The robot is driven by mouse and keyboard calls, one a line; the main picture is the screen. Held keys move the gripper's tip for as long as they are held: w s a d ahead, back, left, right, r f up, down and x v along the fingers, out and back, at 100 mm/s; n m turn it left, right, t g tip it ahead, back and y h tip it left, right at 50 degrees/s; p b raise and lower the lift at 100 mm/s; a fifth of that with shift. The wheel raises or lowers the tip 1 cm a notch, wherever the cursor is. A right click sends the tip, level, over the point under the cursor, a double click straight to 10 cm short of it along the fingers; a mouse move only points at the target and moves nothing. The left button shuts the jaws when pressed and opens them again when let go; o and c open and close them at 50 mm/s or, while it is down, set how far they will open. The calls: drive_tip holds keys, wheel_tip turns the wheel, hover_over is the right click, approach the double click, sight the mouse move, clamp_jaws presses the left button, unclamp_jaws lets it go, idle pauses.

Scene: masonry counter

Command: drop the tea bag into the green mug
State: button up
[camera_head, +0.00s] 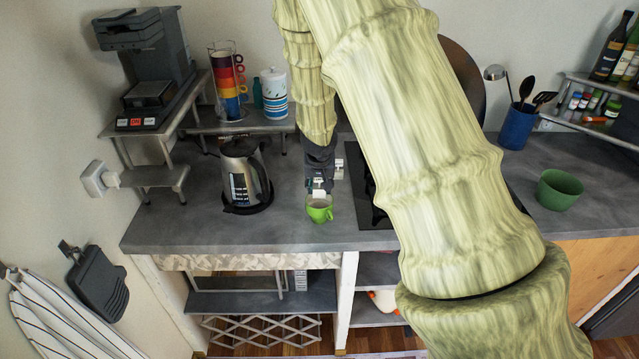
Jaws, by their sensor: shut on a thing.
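The green mug (320,212) stands upright on the grey counter, near its front edge and left of the black cooktop. My gripper (319,188) points down right above the mug's opening. It is shut on a small white thing, the tea bag (318,194), which sits at the mug's rim in this view. I cannot tell whether the tea bag's lower part is inside the mug or just above it. My arm comes down from the top of the picture and hides part of the counter and cooktop.
A steel kettle (243,177) stands left of the mug. A green bowl (558,190) and a blue utensil pot (517,127) are at the right. A coffee machine (148,70), stacked cups (228,80) and a canister (273,94) stand on shelves at the back left. Counter between kettle and mug is clear.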

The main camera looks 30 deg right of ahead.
drive_tip(key=o, duration=0.8)
drive_tip(key=shift+o, duration=0.2)
drive_tip(key=shift+r+p, duration=3.5)
drive_tip(key=shift+p, duration=0.1)
drive_tip(key=shift+r+b, duration=0.4)
drive_tip(key=shift+r, duration=0.65)
